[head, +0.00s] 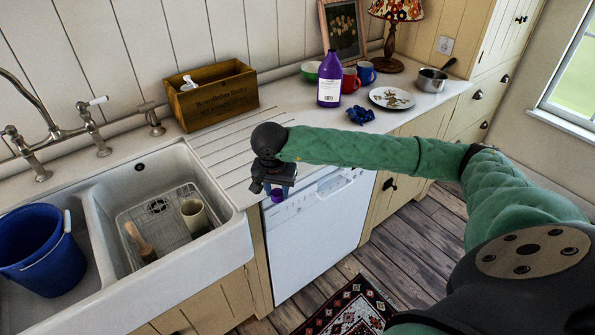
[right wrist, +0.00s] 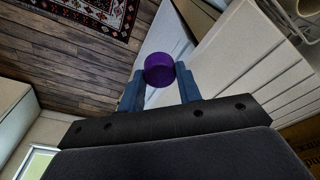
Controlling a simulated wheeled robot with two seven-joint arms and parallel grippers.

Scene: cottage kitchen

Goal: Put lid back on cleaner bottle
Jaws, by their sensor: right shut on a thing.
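The purple cleaner bottle (head: 330,78) with a white label stands upright on the counter, towards the back. My right gripper (head: 277,190) is in front of the counter's edge, in front of the dishwasher and well to the left of and nearer than the bottle. It is shut on the purple lid (head: 278,196), which hangs below the fingers. In the right wrist view the lid (right wrist: 159,69) sits between the two blue fingertips (right wrist: 160,76). My left gripper shows in neither view.
Around the bottle are a red mug (head: 350,81), a blue mug (head: 366,72), a green bowl (head: 310,70), a plate (head: 391,98) and a crumpled blue cloth (head: 360,115). A wooden crate (head: 214,98) stands left. The ribbed drainboard (head: 235,142) beside the sink (head: 236,222) is clear.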

